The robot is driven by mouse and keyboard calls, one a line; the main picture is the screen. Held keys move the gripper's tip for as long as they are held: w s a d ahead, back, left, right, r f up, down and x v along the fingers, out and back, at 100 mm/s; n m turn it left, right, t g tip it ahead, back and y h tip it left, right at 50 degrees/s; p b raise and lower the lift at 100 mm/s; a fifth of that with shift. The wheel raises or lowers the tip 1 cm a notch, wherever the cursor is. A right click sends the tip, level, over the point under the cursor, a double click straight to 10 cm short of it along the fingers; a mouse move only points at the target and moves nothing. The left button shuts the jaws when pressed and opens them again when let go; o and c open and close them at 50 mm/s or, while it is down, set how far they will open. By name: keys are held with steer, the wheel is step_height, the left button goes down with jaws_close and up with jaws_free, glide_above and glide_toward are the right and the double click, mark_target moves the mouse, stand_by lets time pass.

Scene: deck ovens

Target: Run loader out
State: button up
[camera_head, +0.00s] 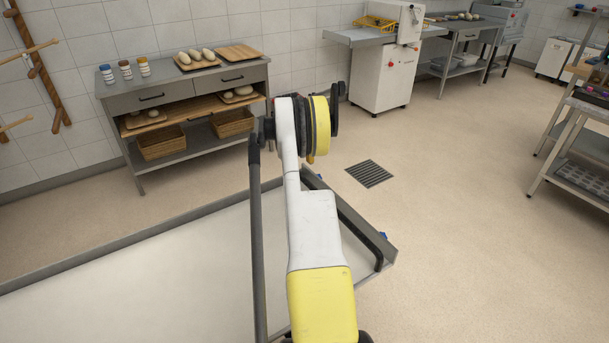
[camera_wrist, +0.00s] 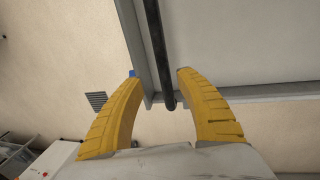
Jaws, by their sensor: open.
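The loader (camera_head: 113,238) is a wide pale bed with a raised grey metal rim, at the lower left in the head view. A black handle bar (camera_head: 362,238) runs along its right end. In the wrist view, the loader's grey frame (camera_wrist: 137,45) and the black handle bar (camera_wrist: 155,42) come down from the top. My gripper (camera_wrist: 158,78) is open, its two yellow fingers spread. The bar passes between the fingertips in the picture; I cannot tell how far it lies beyond them. In the head view my arm hides part of the loader, and the fingers cannot be made out.
A grey workbench (camera_head: 190,83) with bottles, dough boards and baskets stands against the back wall. A white machine (camera_head: 385,75) stands behind to the right. A metal rack (camera_head: 580,150) is at the right edge. The floor right of the loader is clear, with a flat drain grate (camera_head: 369,173).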

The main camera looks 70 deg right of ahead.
steer(key=r, duration=0.4)
steer(key=shift+w+a, duration=0.2)
steer(key=shift+a, duration=0.1)
